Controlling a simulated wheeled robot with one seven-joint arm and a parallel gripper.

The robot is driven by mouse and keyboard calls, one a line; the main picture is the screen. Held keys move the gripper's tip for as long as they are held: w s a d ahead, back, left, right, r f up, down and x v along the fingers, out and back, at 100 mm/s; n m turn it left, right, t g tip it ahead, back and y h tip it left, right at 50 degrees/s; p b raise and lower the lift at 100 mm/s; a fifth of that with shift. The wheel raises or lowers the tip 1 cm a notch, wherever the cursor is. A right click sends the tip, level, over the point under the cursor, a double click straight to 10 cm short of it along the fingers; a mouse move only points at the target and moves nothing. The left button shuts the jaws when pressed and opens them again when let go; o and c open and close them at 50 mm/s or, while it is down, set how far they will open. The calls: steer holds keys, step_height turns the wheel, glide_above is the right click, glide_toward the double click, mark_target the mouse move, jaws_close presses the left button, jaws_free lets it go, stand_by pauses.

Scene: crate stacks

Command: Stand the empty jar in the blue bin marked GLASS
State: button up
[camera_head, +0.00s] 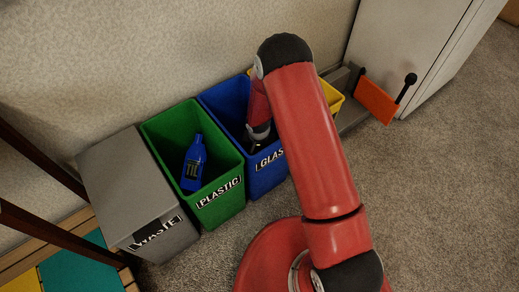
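The blue bin marked GLASS (263,178) stands between the green bin and a mostly hidden yellow bin. My red arm reaches over it from the front right, and its far end goes down into the blue bin's opening. The wrist end (258,132) shows at the bin's mouth, but the fingers are not clearly visible. I cannot see the jar; the arm and the bin walls hide much of the blue bin's inside.
A green PLASTIC bin (220,206) holds a blue bottle (194,165). A grey WASTE bin (135,192) with a closed top stands left of it. A yellow bin (331,96) is partly behind my arm. An orange panel (376,101) and a white cabinet (405,40) are at right. Carpet at lower right is clear.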

steer(key=r, duration=0.4)
steer(key=s+r+p, duration=0.1)
steer(key=r, duration=0.3)
steer(key=r+p, duration=0.1)
steer(key=r, duration=0.3)
steer(key=shift+s+a+r, duration=0.1)
steer(key=shift+s+a, duration=0.1)
steer(key=shift+s, duration=0.2)
